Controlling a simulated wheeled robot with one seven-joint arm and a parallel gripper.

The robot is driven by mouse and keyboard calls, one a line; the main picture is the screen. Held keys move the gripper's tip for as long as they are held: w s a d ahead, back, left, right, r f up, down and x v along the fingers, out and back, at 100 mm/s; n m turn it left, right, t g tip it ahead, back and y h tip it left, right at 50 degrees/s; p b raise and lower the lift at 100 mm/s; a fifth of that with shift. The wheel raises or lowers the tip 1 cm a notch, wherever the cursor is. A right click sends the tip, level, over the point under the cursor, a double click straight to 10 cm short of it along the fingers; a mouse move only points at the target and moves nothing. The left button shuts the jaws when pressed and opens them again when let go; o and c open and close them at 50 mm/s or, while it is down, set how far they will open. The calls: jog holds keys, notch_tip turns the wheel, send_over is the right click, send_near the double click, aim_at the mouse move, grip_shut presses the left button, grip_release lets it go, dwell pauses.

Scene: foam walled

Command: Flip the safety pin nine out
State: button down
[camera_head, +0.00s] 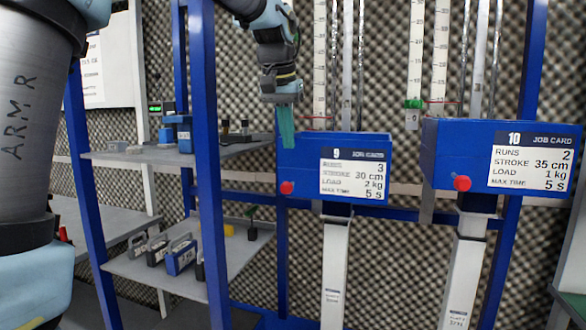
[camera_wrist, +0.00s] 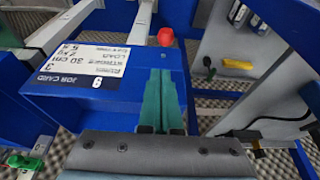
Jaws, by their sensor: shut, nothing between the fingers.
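The blue box numbered 9 (camera_head: 300,157) carries a white job card (camera_head: 353,178) on its front. A red round knob (camera_head: 287,188), which I take for safety pin nine, is at the lower left of that front. In the wrist view the red knob (camera_wrist: 165,37) stands out beyond the box edge, past my fingertips. My gripper (camera_head: 287,146) has teal fingers, pointing down at the box's left end. In the wrist view my gripper (camera_wrist: 161,74) is shut and empty over the blue box (camera_wrist: 115,105). I cannot tell whether the fingers touch the box.
A second blue box numbered 10 (camera_head: 448,135) with its own red knob (camera_head: 462,183) stands to the right. A blue-posted shelf (camera_head: 210,150) with several small devices is on the left. Scale strips (camera_head: 320,60) and rods rise behind the boxes, before a foam wall.

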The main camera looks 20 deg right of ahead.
aim_at(288, 183)
jog(key=p+x, duration=0.2)
jog(key=x, duration=0.8)
jog(key=shift+a, duration=0.1)
jog(key=shift+s+a+b, duration=0.6)
jog(key=shift+s+a, duration=0.6)
jog(key=shift+s, duration=0.1)
